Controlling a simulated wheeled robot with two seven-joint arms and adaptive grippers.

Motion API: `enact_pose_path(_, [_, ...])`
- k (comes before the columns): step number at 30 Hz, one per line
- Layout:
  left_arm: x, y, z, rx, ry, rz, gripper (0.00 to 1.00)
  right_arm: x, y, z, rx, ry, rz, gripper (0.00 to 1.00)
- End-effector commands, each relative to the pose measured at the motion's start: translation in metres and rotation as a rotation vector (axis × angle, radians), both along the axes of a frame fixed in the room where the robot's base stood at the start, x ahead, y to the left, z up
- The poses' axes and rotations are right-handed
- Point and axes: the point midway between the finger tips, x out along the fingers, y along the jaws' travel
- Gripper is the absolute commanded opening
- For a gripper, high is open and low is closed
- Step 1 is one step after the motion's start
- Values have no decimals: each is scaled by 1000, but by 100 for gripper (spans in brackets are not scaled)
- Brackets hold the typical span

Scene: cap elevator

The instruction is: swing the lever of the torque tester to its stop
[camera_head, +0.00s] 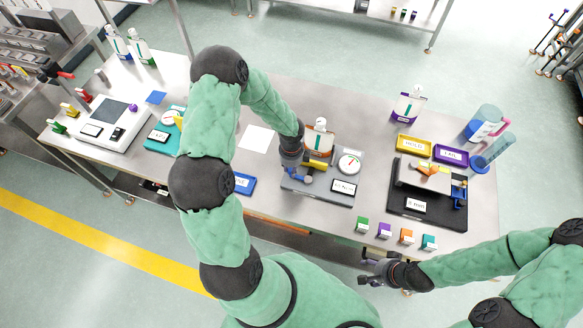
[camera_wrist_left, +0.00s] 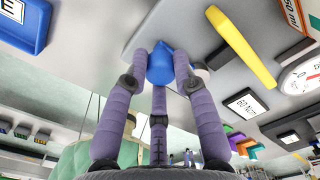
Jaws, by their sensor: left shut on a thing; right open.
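The torque tester (camera_head: 318,192) is a grey plate at the middle of the table, with a round dial (camera_head: 349,163) and a small label. Its plate also shows in the left wrist view (camera_wrist_left: 190,15). My left gripper (camera_head: 293,172) reaches down over the plate's left side. In the left wrist view its fingers (camera_wrist_left: 160,72) are closed around a blue grip (camera_wrist_left: 160,62), seemingly the lever's handle. A yellow bar (camera_wrist_left: 241,47) lies beside the blue grip, apart from the fingers. How the lever joins the tester is hidden. My right gripper (camera_head: 374,270) is open and empty in front of the table.
A bottle with an orange label (camera_head: 319,138) stands at the tester's back. A black-based device (camera_head: 450,215) is to the right, with several coloured blocks in front of it. A blue tray (camera_head: 244,185) lies left of the tester. White paper (camera_head: 257,138) lies flat behind.

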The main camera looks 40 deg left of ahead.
Motion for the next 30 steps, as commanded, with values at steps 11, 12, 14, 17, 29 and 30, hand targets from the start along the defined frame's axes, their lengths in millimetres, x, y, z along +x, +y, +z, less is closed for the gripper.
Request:
enact_pose_path(11, [1,0,0,1,-3,0,51,0,0,0,0,0,0,55])
enact_pose_path(12, [1,0,0,1,-3,0,51,0,0,0,0,0,0,55])
enact_pose_path(14, [1,0,1,1,-3,0,51,0,0,0,0,0,0,55])
enact_pose_path(17, [2,0,7,1,-5,0,51,0,0,0,0,0,0,55])
enact_pose_path(29, [3,0,79,2,-7,1,51,0,0,0,0,0,0,55])
enact_pose_path(30, [2,1,86,2,-7,0,51,0,0,0,0,0,0,55])
